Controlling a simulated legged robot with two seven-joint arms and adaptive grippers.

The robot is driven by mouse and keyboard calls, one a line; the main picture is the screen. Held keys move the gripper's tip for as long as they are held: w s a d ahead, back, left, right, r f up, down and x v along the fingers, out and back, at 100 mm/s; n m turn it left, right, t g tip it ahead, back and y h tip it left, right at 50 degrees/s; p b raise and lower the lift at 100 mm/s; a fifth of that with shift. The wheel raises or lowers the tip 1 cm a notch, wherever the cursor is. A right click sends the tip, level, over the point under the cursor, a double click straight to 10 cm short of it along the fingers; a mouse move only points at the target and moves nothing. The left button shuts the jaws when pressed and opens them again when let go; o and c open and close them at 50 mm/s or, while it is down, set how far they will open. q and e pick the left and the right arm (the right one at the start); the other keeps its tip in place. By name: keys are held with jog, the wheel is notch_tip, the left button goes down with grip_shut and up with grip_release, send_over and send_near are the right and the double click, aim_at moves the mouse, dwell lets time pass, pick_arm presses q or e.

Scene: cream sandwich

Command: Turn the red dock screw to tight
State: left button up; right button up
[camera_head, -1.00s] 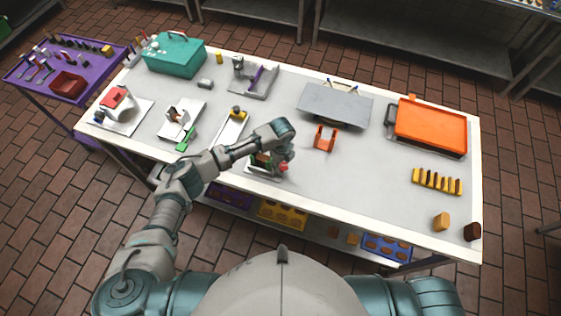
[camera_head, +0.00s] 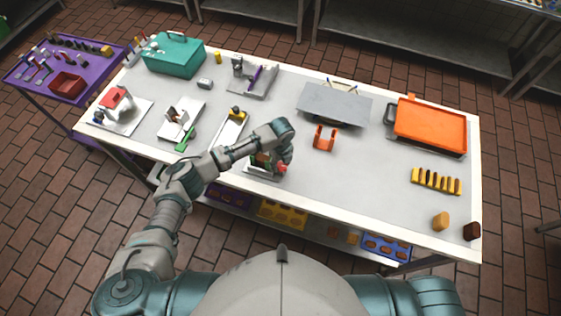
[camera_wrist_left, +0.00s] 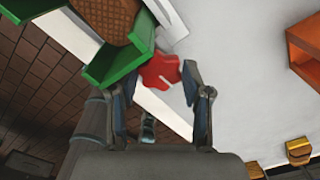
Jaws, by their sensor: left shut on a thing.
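The red dock screw (camera_wrist_left: 160,71) sits between the fingertips of my left gripper (camera_wrist_left: 163,84) in the left wrist view, beside a green dock part (camera_wrist_left: 118,68). In the head view the red screw (camera_head: 283,168) shows at the right end of the small dock near the table's front edge. My left gripper (camera_head: 281,155) is over it, shut on the screw. The hand hides part of the dock. A brown patterned piece (camera_wrist_left: 100,20) lies against the green part. My right gripper is not in view.
An orange holder (camera_head: 325,138) stands right of the dock on the white table (camera_head: 340,200). A grey plate (camera_head: 335,104) and an orange tray (camera_head: 430,127) are farther back. Several other fixtures, including a green-handled one (camera_head: 186,138), stand to the left.

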aim_at(283, 165)
pick_arm(q)
jog(key=shift+s+d, duration=0.15)
jog(key=shift+d, duration=0.1)
jog(key=o, duration=1.2)
jog(key=shift+c, duration=0.2)
jog(key=shift+d+r, duration=0.1)
jog(key=shift+r, duration=0.15)
notch_tip(283, 165, up, 11)
jog(key=shift+r, duration=0.2)
jog(key=shift+d, duration=0.1)
